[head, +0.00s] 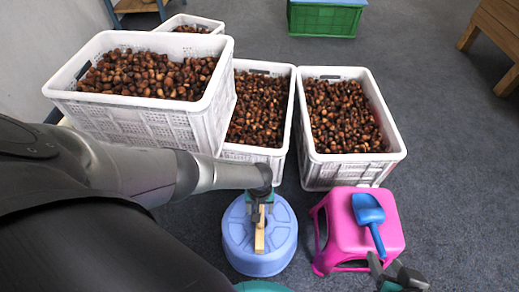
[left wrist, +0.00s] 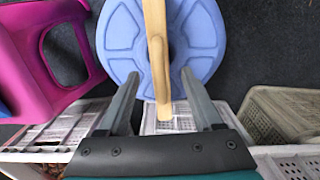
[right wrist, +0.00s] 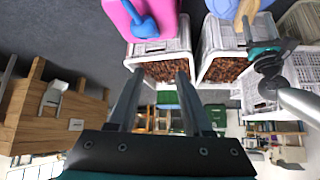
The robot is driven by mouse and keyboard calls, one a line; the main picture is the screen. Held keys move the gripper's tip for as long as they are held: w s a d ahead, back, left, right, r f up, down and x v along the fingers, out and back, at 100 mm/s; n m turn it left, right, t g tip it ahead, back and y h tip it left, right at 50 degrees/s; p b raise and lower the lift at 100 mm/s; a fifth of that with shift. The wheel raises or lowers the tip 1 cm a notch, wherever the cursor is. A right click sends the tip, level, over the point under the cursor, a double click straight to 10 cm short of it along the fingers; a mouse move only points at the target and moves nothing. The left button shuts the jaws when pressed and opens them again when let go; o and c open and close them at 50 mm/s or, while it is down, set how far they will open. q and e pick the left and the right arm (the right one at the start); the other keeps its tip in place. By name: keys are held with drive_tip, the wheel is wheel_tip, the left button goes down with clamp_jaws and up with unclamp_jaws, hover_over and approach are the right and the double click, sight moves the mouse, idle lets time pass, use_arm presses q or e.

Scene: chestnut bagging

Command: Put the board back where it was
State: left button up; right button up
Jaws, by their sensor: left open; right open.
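The board (head: 260,232) is a narrow pale wooden piece over the round blue stool (head: 274,258). In the left wrist view the board (left wrist: 159,72) runs down from the top edge, and its near end lies between my fingers, apart from both. My left gripper (head: 259,207) is open above the stool; its fingers also show in the left wrist view (left wrist: 163,100). I cannot tell whether the board touches the stool. My right gripper (head: 388,268) is open and empty by the pink stool, partly cut off at the bottom. The board's end (right wrist: 247,10) shows in the right wrist view.
White crates of chestnuts (head: 312,158) stand behind the stools, one stacked higher at left (head: 140,122). A blue scoop (head: 367,212) lies on the pink stool (head: 342,215). A green crate (head: 325,20) and a wooden table (head: 499,25) stand farther back. The grey floor at right is clear.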

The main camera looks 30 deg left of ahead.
use_arm(q)
wheel_tip(320, 180, up, 4)
drive_tip(key=p, duration=0.3)
drive_tip(key=shift+f, duration=0.1)
wheel_tip(320, 180, up, 2)
drive_tip(key=shift+p, duration=0.8)
drive_tip(key=shift+r+p, duration=0.3)
drive_tip(key=shift+r, duration=0.1)
drive_tip(key=s+d+r+m+h, duration=0.2)
drive_tip(key=s+d+m, duration=0.15)
drive_tip(key=d, duration=0.45)
drive_tip(key=s+d+r+m+h, duration=0.15)
drive_tip(key=s+d, duration=0.25)
drive_tip(key=d, duration=0.4)
drive_tip(key=s+a+r+m+t+y, duration=0.3)
drive_tip(key=a+r, duration=0.6)
drive_tip(key=a, duration=0.2)
drive_tip(key=shift+r+t, duration=0.3)
drive_tip(key=shift+r, duration=0.05)
use_arm(e)
drive_tip(key=s+d+f+g+h, duration=0.1)
drive_tip(key=s+d+f+g, duration=0.2)
drive_tip(key=f, duration=0.4)
drive_tip(key=shift+s+d+m+g+h, duration=0.3)
drive_tip(key=shift+s+d+g+h, duration=0.1)
drive_tip(key=shift+s+g, duration=0.25)
